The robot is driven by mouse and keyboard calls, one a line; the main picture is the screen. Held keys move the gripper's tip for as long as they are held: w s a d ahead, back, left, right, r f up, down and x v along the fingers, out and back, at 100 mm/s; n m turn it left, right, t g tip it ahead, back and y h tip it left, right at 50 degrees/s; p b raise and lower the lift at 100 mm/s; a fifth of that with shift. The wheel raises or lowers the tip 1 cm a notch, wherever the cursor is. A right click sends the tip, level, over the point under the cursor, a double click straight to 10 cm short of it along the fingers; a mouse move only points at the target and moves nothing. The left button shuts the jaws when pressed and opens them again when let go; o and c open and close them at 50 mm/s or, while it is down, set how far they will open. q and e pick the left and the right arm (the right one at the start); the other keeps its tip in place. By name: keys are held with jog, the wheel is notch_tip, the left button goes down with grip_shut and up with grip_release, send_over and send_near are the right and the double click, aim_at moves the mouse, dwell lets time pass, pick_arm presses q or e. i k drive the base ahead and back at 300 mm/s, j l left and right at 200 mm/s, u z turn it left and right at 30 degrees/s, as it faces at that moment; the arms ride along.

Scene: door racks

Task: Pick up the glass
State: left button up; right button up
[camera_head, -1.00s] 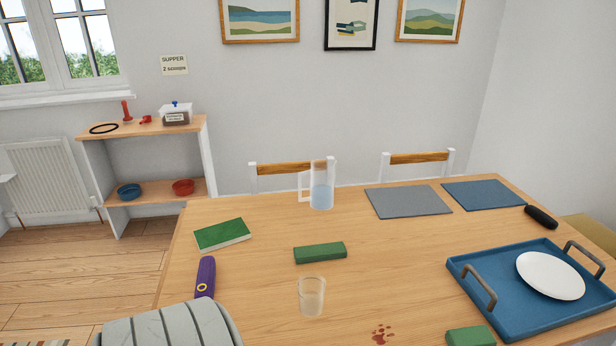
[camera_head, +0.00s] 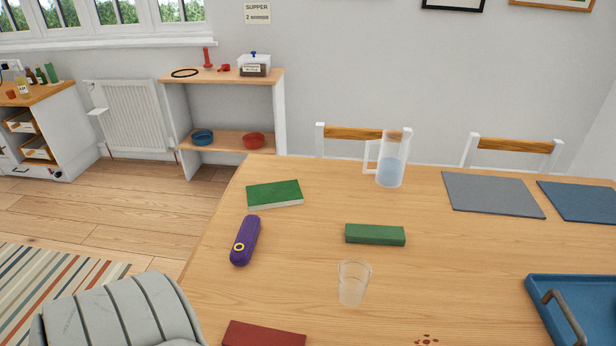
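A clear, empty-looking glass (camera_head: 353,283) stands upright on the wooden table (camera_head: 460,240), in the lower middle of the head view. A clear jug (camera_head: 391,161) with a handle and pale blue liquid stands farther back on the same table. No gripper shows in the view, so neither gripper's place relative to the glass can be told.
A green block (camera_head: 375,234) lies just behind the glass. A purple case (camera_head: 245,240), a green book (camera_head: 274,194) and a red item (camera_head: 263,334) lie to the left. A blue tray (camera_head: 540,300) is at the right. A grey chair (camera_head: 115,315) stands at the lower left.

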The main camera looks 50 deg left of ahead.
aim_at(354, 275)
jog(key=i+u, duration=0.2)
jog(key=u, duration=0.25)
jog(key=i+l+u, duration=0.15)
jog(key=u, duration=0.3)
jog(key=i+l+u, duration=0.2)
jog(key=u, duration=0.3)
jog(key=i+l+u, duration=0.1)
jog(key=u, duration=0.35)
jog(key=l, duration=0.1)
